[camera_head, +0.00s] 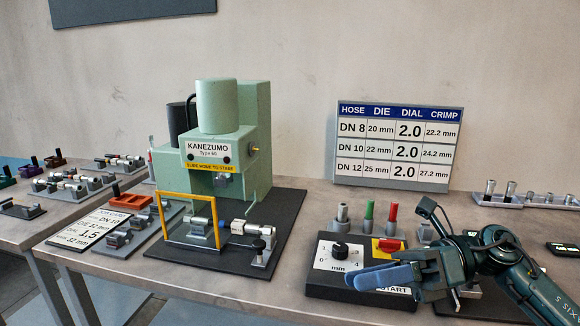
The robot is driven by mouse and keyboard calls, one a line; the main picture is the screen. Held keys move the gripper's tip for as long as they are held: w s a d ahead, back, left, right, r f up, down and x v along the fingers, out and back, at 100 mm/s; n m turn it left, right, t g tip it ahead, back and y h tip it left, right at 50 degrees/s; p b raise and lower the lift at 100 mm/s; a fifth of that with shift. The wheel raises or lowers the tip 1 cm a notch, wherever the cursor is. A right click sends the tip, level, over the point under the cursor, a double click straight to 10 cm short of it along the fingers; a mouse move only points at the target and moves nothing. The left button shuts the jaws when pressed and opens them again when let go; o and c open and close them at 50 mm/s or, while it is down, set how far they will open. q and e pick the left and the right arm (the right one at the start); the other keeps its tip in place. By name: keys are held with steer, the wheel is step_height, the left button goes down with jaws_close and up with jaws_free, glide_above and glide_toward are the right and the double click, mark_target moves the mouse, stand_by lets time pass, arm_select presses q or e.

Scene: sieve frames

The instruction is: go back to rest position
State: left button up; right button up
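My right gripper (362,279) reaches in from the lower right over the front of a black control box. Its blue fingers point left and lie together with no gap visible. Nothing shows between them. The gripper hides part of the box's front and its START label. My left gripper is not in view.
The control box (318,286) has a dial and a red-yellow switch. Left of it stands a green KANEZUMO press (257,140) with a yellow guard on a black mat. A job card (88,229) and orange holder (131,202) lie further left. A chart (394,146) stands behind.

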step_height(320, 180, down, 23)
steer(key=d+n+t+h+p, duration=0.1)
steer(key=n+t+h, duration=0.6)
steer(key=n, duration=1)
steer(key=d+n+t+h, duration=0.2)
steer(key=n+t+h, duration=0.1)
steer(key=n+t, duration=1.05)
steer(key=s+f+m+g+h, duration=0.3)
steer(key=s+f+g, duration=0.5)
steer(key=s+f, duration=0.3)
steer(key=shift+s+f, duration=0.25)
